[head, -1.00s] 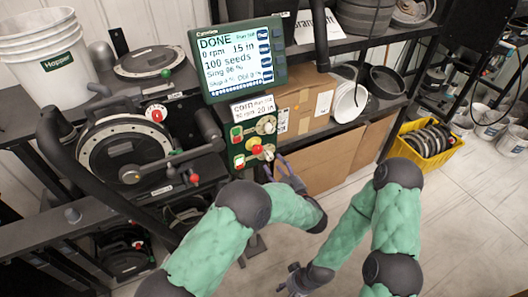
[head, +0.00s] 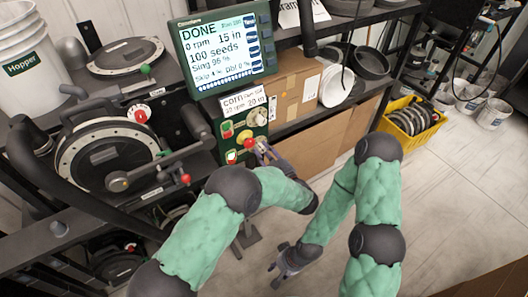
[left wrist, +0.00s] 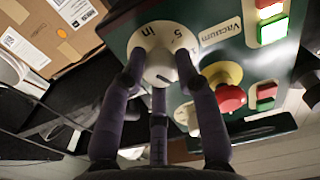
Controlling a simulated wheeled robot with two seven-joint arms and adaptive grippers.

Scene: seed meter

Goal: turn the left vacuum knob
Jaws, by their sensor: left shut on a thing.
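The vacuum knob is a white dial (left wrist: 160,50) marked "in" and "5" beside a "Vacuum" label (left wrist: 221,33) on the green control panel (left wrist: 250,60). My left gripper (left wrist: 158,75) is shut on this dial, with fingers on both sides of it. In the head view my left gripper (head: 264,152) is at the lower right of the panel (head: 229,146) and covers the dial. The monitor (head: 222,55) reads "DONE", "0 rpm", "15 in", and "100 seeds". My right gripper (head: 281,264) hangs low over the floor, open and empty.
A red button with yellow collar (left wrist: 231,97) and another white knob (left wrist: 186,117) are close to the held dial. The seed meter (head: 108,155) with its handles stands left of the panel. Cardboard boxes (head: 300,90) stand right. A yellow crate (head: 412,121) is on the floor.

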